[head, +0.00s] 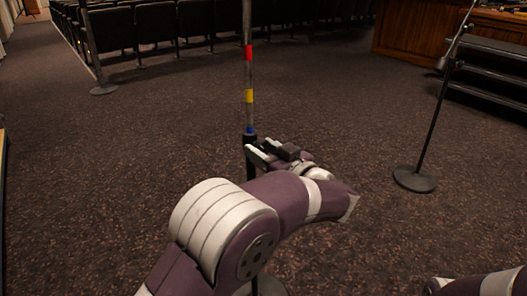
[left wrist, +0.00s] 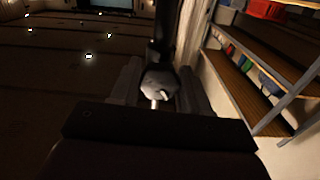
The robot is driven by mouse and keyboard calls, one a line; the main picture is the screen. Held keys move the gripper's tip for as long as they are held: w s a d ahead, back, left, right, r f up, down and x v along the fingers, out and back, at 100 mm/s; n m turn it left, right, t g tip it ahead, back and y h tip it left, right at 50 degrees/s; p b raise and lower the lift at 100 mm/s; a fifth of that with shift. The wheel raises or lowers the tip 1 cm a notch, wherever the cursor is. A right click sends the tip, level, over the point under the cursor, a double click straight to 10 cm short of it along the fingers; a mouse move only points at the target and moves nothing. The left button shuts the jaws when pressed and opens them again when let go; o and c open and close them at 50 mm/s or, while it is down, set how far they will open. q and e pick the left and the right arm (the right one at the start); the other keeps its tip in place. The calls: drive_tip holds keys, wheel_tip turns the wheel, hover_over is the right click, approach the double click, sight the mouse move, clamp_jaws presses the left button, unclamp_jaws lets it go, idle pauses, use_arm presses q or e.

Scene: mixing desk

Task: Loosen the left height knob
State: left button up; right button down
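A thin upright stand (head: 249,73) with red, yellow and blue bands rises in the middle of the head view. Its dark collar (head: 250,138) is just below the blue band. My left gripper (head: 262,152) is at this collar, and my arm hides part of the lower pole. In the left wrist view a grey knob (left wrist: 160,84) with a small pale stem sits on the dark pole (left wrist: 163,30). The left gripper's fingers (left wrist: 160,92) are on either side of the knob. I cannot tell whether they press on it. My right gripper is not in view.
Rows of dark seats (head: 145,30) and a wooden desk (head: 400,35) are behind. Open carpet (head: 160,130) lies between. The left wrist view shows shelves (left wrist: 250,75) at right.

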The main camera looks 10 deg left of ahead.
use_arm(q)
drive_tip(key=shift+c, duration=1.4)
drive_tip(key=shift+n, duration=0.3)
drive_tip(key=shift+r+n+p, duration=0.1)
drive_tip(key=shift+n+p, duration=0.35)
drive_tip(key=shift+n, duration=0.05)
drive_tip(key=n, duration=0.2)
drive_tip(key=shift+n+p, duration=0.3)
drive_tip(key=shift+p, duration=0.1)
drive_tip(key=n, duration=0.3)
drive_tip(key=shift+w, duration=0.1)
drive_tip(key=shift+d+n+b, duration=0.1)
drive_tip(key=shift+n+b, duration=0.2)
drive_tip(key=shift+n, duration=1.4)
